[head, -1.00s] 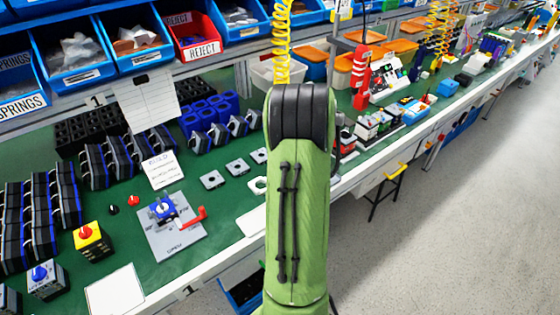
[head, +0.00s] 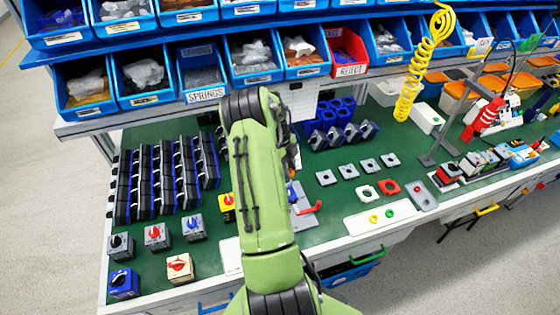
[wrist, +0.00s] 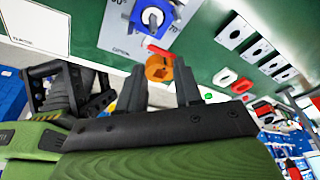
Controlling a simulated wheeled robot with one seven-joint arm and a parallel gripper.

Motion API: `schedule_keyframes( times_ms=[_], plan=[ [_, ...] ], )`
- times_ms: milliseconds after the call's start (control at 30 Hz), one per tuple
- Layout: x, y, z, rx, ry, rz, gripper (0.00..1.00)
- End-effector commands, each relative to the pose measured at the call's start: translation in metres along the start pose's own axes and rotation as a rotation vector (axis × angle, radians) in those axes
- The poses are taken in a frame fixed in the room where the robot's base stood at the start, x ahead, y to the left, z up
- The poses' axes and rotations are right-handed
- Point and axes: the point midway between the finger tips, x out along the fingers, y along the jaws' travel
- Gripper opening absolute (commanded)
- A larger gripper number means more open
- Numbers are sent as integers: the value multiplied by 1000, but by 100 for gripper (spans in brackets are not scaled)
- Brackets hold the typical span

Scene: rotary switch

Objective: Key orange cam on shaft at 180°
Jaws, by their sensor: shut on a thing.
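My gripper (wrist: 160,82) is shut on the orange cam (wrist: 158,68), which shows between the fingertips in the wrist view. The switch body (wrist: 152,17) is blue with a pale centre, where the shaft appears to be; it sits on a grey plate (wrist: 128,40) with angle markings. The cam is apart from the switch in the picture, just below it. In the head view my arm hides the gripper and cam. Only part of the grey plate (head: 303,220) and a red lever (head: 312,208) show beside the arm.
Finished-looking switches stand at the left, including a yellow one (head: 227,207) and a cream one (head: 180,268). Grey square plates (head: 327,178) and a white tray (head: 385,218) lie to the right. Blue bins and a red REJECT bin (head: 348,55) hang above the green bench.

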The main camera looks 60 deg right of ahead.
Motion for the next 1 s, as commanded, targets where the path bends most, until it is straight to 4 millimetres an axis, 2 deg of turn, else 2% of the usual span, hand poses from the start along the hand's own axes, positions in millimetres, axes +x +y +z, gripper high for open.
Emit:
schedule_keyframes(
  times_ms=[133, 567, 1000],
  plan=[
    [-2, -2, -6, 118, 0, 32, 6],
    [1, -2, -3, 122, 5, 30, 6],
    [45, -2, 9, 120, 6, 32, 6]
  ],
)
